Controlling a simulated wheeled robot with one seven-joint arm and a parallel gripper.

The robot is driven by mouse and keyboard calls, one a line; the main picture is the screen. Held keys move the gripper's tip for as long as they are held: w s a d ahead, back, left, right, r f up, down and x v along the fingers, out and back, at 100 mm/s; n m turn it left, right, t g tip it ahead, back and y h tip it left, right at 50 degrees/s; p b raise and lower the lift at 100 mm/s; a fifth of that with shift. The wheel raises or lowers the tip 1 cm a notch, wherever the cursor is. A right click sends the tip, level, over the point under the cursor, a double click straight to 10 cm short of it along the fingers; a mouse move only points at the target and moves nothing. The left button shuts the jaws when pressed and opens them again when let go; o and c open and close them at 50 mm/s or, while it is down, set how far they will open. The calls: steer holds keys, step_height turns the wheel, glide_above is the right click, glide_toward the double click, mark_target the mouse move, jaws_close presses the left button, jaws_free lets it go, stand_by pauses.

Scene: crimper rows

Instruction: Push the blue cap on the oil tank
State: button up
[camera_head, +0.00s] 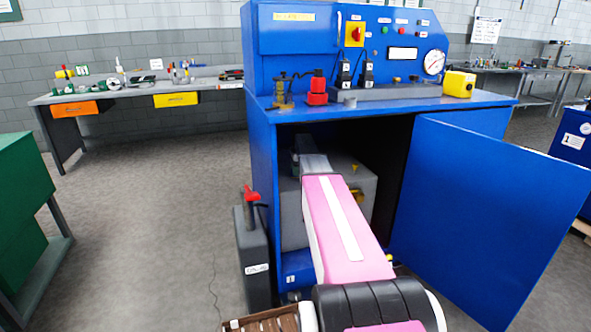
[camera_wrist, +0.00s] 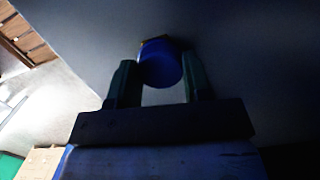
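The blue cap (camera_wrist: 161,65) shows in the wrist view, dim, against a dark grey surface. My gripper (camera_wrist: 159,78) has its two green fingers apart, one at each side of the cap. The cap fills most of the gap, and I cannot tell if the fingers press on it. In the head view a grey tank (camera_head: 362,188) sits inside the blue cabinet. My pink arm reaches in over it, with my gripper's dark housing at the far end. The cap and my fingertips are hidden there.
The blue cabinet door (camera_head: 480,220) stands open at the right. A dark grey canister (camera_head: 252,245) with a red-topped fitting (camera_head: 250,194) stands just left of the opening. The cabinet top (camera_head: 345,104) is close above my arm. The floor (camera_head: 150,220) at left is clear.

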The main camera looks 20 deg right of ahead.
steer(key=o, duration=0.4)
steer(key=shift+o, duration=0.2)
steer(key=shift+r, duration=0.1)
steer(key=r, duration=0.5)
steer(key=d+r, duration=0.1)
steer(key=r, duration=0.1)
steer(key=shift+r, duration=0.15)
steer(key=shift+s, duration=0.15)
